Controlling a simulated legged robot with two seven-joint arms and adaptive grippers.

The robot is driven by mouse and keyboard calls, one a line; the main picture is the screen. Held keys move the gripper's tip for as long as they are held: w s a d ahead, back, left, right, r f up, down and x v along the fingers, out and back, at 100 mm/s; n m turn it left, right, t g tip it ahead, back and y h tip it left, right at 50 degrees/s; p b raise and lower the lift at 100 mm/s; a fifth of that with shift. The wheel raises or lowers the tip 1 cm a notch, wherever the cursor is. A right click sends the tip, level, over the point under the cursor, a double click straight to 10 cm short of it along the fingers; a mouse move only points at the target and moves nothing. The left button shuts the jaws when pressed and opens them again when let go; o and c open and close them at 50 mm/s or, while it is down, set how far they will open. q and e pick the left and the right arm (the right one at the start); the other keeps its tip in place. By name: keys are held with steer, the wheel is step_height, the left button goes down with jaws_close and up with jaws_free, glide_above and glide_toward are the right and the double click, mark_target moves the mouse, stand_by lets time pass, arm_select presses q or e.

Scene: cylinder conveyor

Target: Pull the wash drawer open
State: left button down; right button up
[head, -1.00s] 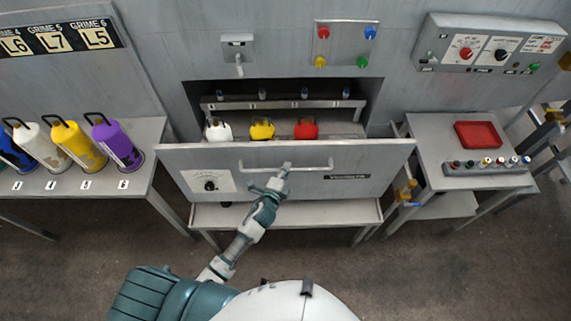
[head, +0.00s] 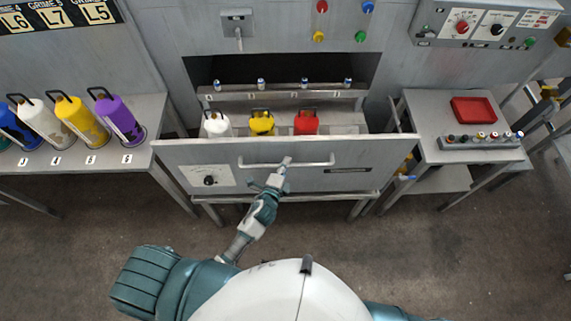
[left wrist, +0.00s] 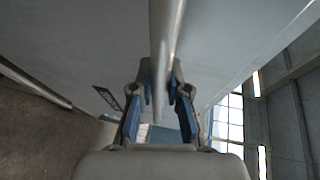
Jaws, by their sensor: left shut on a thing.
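The wash drawer (head: 300,182) is a wide grey front with a bar handle (head: 312,164) near its top edge. It stands out from the machine, partly open. Inside it a white cylinder (head: 217,125), a yellow cylinder (head: 262,124) and a red cylinder (head: 306,123) stand in a row. My left gripper (head: 284,166) is shut on the handle. In the left wrist view the handle bar (left wrist: 163,50) runs between the two fingers of the gripper (left wrist: 160,88). My right gripper is in neither view.
A side table (head: 152,108) at the left holds several colored cylinders. At the right a table (head: 428,150) carries a red tray (head: 473,110) and a rack of small knobs (head: 482,140). A control panel (head: 490,28) is on the wall. The floor before the drawer is clear.

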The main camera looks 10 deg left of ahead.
arm_select(q)
steer(key=c, duration=1.2)
jaws_free()
steer(key=shift+d+f, duration=0.1)
steer(key=shift+f, duration=0.1)
steer(key=shift+o, duration=0.3)
steer(key=shift+w, duration=0.1)
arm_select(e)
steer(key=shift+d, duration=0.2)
arm_select(q)
steer(key=shift+d, duration=0.1)
steer(key=v, duration=1.2)
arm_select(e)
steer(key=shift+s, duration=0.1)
arm_select(q)
steer(key=shift+f, duration=0.1)
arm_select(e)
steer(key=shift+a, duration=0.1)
